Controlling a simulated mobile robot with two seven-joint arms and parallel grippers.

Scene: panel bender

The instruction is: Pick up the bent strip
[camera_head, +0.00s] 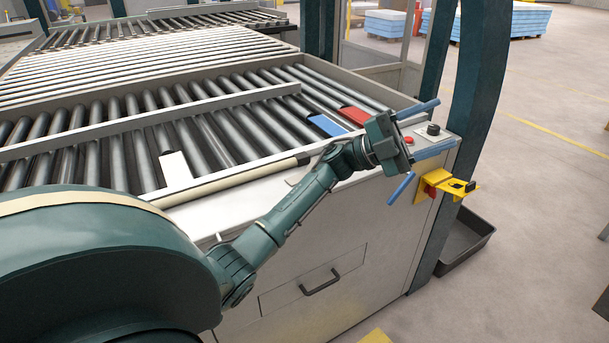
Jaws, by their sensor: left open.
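Several thin pieces lie on the dark rollers: a white strip (175,170) at the left, and a blue piece (327,125) and a red piece (356,115) near the far right corner. I cannot tell which is the bent strip, as no bend shows clearly. My left gripper (448,120) is open, over the right end of the machine's front edge, its blue fingers apart and pointing right. My right gripper is not in view.
A panel with a red button (408,140) and a black knob (433,129) lies beside my gripper. A yellow bracket (436,184) juts from the cabinet below. A green post (478,90) stands close at right. A dark tray (465,243) is on the floor.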

